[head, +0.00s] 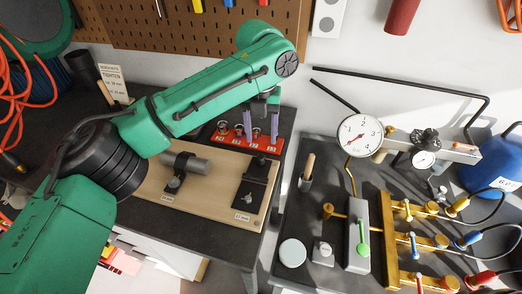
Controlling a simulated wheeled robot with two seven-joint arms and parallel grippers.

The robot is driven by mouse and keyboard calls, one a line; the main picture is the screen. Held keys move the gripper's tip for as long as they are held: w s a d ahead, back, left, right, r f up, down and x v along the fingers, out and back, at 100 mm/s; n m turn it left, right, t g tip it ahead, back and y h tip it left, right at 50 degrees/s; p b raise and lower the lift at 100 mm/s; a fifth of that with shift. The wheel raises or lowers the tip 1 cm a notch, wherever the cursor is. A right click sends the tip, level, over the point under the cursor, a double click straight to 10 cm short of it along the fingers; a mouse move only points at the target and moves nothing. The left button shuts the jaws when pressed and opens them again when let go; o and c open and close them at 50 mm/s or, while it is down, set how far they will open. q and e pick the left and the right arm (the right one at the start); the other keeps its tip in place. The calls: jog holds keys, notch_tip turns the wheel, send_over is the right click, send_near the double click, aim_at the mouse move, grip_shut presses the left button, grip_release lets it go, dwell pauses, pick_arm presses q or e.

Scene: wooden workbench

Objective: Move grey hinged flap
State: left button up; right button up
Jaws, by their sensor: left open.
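A dark grey plate with a hinge-like raised part (251,193) is fixed on the right of the light wooden board (215,207). It looks like the grey hinged flap, but its exact angle is hard to tell. My left arm reaches in from the left across the bench. My left gripper (261,128) points down beyond the plate, over the red strip at the board's back. Its two purple fingers are apart, with nothing visible between them. The gripper appears clear of the plate. My right gripper is out of view.
A grey cylinder in a black clamp (187,163) sits left of the plate. A red strip with several round fittings (232,137) lies behind. To the right, a dark bench holds a dial gauge (359,134), brass valves (412,242) and a grey block with a green lever (357,240).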

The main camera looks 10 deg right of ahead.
aim_at(261, 156)
pick_arm(q)
jog(key=f, duration=0.2)
jog(key=w+f+p, duration=0.1)
jog(key=f, duration=0.5)
jog(key=shift+w, duration=0.25)
jog(key=shift+s+f, duration=0.15)
jog(key=shift+f, duration=0.1)
jog(key=shift+s, duration=0.15)
jog(key=shift+c, duration=0.5)
grip_shut()
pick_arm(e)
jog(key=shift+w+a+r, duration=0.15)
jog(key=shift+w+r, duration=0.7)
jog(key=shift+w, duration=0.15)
